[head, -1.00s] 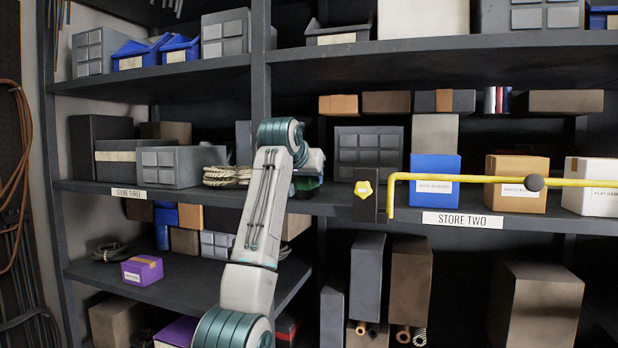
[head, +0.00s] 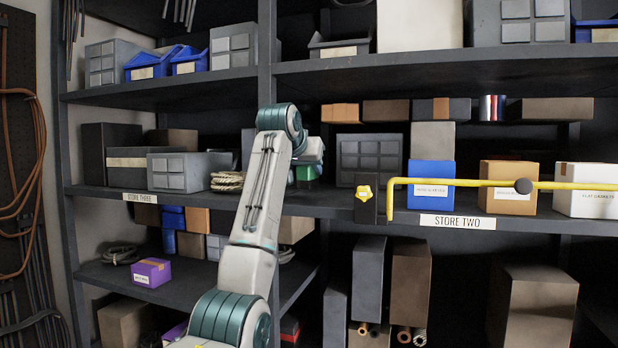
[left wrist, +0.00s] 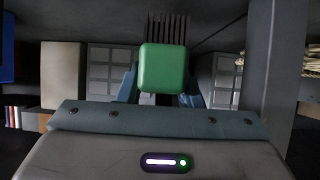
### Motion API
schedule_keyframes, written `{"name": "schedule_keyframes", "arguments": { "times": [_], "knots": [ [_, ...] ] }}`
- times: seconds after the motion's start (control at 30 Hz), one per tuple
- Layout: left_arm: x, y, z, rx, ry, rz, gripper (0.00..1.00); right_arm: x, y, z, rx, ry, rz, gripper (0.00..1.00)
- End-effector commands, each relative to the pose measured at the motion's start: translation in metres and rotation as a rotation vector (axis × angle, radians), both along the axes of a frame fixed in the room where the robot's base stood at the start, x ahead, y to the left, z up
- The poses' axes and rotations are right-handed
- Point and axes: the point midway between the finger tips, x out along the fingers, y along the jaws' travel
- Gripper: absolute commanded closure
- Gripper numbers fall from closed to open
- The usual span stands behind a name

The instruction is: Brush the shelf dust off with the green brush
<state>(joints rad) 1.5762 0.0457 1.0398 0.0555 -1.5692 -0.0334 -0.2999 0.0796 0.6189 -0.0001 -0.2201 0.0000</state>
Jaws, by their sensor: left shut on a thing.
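The green brush (left wrist: 163,67) is between the two fingers of my left gripper (left wrist: 160,86), which is shut on its green block. Its dark bristles (left wrist: 167,29) point away from the wrist. In the head view a little of the green brush (head: 304,173) shows below the end of my left arm. My left gripper (head: 309,171) is at the middle shelf (head: 300,203), just right of the upright post; the wrist partly hides it. I cannot make out dust on the shelf, nor whether the bristles touch it. My right gripper is not in view.
A yellow bar (head: 450,182) with a dark knob crosses the shelf front on the right. Behind it stand a blue box (head: 432,174), an orange box (head: 507,176) and a white box (head: 580,176). A grey drawer unit (head: 369,150) stands right of my gripper; coiled rope (head: 227,181) lies left.

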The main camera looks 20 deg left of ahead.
Motion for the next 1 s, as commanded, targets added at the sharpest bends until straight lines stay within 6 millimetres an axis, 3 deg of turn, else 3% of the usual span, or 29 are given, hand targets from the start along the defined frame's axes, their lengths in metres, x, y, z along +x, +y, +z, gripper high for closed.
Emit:
{"name": "schedule_keyframes", "arguments": {
  "times": [0.17,0.4,1.0],
  "knots": [
    [-0.005,0.003,0.019,0.000,-0.004,0.002,0.95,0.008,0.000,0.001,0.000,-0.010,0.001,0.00],
    [-0.011,0.005,0.036,0.000,-0.003,0.004,0.95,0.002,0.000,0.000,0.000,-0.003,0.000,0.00],
    [-0.011,0.005,0.038,0.000,-0.003,0.004,0.95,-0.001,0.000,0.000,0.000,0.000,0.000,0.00]
  ]
}}
